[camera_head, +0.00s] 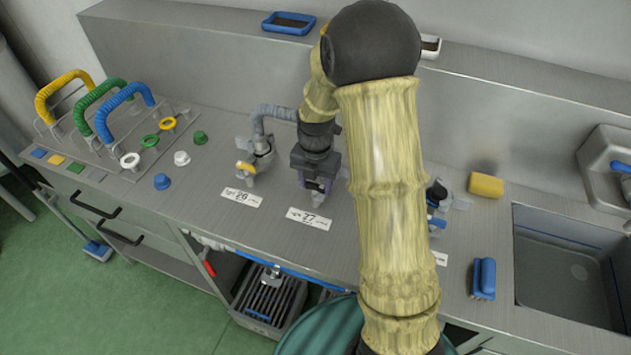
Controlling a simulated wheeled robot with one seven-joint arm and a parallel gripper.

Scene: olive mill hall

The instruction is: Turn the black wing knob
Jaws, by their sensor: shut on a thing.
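My gripper (318,188) points down at the middle fitting on the steel counter, just behind the label reading 27 (309,218). Its jaws are shut on the knob of this fitting, taken to be the black wing knob, which the gripper body and fingers hide almost wholly. I cannot see how the wings are turned. To the left, a similar fitting with a yellow wing knob (245,168) stands behind the label reading 26 (241,197). To the right, a fitting with a blue knob (436,224) is partly hidden behind my arm.
Yellow, green and blue hoop handles (124,107) stand at the left, with small coloured knobs before them. A yellow sponge (486,185), a blue brush (483,279) and a sink (568,272) are at the right. A blue tray (289,17) lies on the back ledge.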

